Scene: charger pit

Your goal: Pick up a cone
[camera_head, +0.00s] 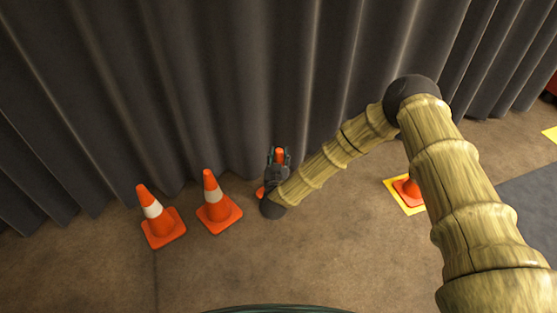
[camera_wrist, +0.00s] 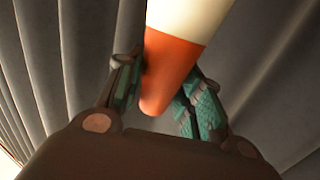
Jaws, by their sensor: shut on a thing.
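My gripper (camera_head: 279,158) is at the curtain, right of two standing cones. It is shut on an orange cone (camera_head: 280,153) with a white band. In the wrist view the cone's orange tip (camera_wrist: 167,76) sits between the teal finger pads of my gripper (camera_wrist: 165,92). The cone's base is mostly hidden behind my gripper and wrist in the head view; I cannot tell whether it touches the floor. Two more orange cones with white bands stand upright on the floor, a left one (camera_head: 162,228) and a middle one (camera_head: 219,211).
A dark curtain (camera_head: 150,90) hangs close behind the cones. Another cone (camera_head: 408,190) on a yellow-edged square (camera_head: 394,188) is partly hidden by my arm. A dark mat (camera_head: 535,205) lies at the right. The brown floor (camera_head: 330,255) in front is clear.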

